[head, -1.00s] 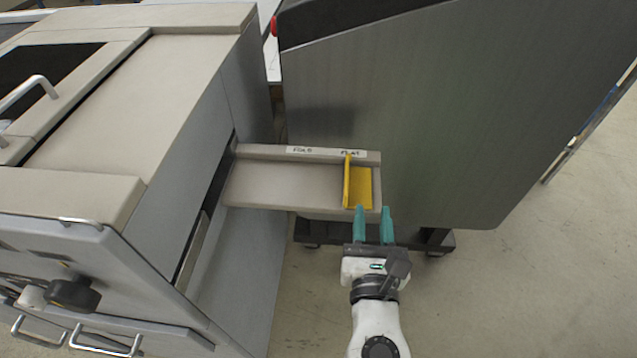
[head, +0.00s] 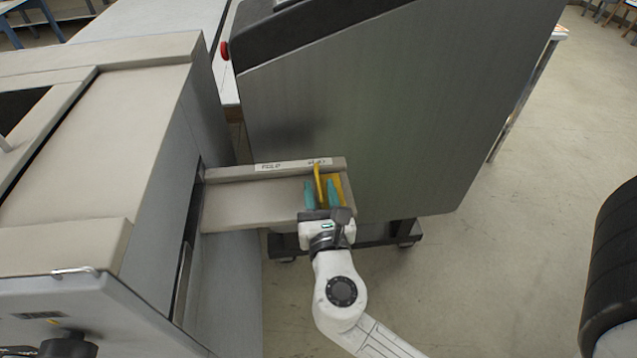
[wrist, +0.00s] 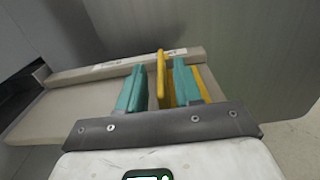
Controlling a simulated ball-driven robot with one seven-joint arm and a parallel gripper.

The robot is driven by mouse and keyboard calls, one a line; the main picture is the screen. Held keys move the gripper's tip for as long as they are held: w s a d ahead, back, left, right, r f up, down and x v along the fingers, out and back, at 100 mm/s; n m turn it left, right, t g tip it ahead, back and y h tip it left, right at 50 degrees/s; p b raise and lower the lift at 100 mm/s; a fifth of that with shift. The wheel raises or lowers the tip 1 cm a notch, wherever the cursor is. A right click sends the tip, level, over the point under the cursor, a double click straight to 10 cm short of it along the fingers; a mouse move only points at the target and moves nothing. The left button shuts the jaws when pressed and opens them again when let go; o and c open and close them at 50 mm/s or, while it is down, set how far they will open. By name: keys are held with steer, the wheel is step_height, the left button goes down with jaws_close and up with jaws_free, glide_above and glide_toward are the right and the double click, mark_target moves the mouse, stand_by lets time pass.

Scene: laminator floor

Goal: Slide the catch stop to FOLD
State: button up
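The yellow catch stop (head: 318,184) stands at the FLAT end, on the right of the beige catch tray (head: 255,203). The tray's back rim carries a label strip (head: 292,164) reading FOLD on the left and FLAT on the right. My gripper (head: 321,194) is over the tray with its teal fingers spread. In the wrist view the stop's upright yellow plate (wrist: 161,78) stands between the two fingers, with a gap visible to the left finger and a smaller one to the right finger. The stop's flat yellow base is partly hidden behind the right finger.
The beige machine (head: 120,150) stands at the left, with the tray coming out of its side. A tall grey metal panel (head: 390,120) rises just behind the tray. A dark rounded object (head: 612,270) is at the right edge. Open floor (head: 500,270) lies at the right.

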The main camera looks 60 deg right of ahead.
steer(key=shift+x, duration=0.9)
jaws_close()
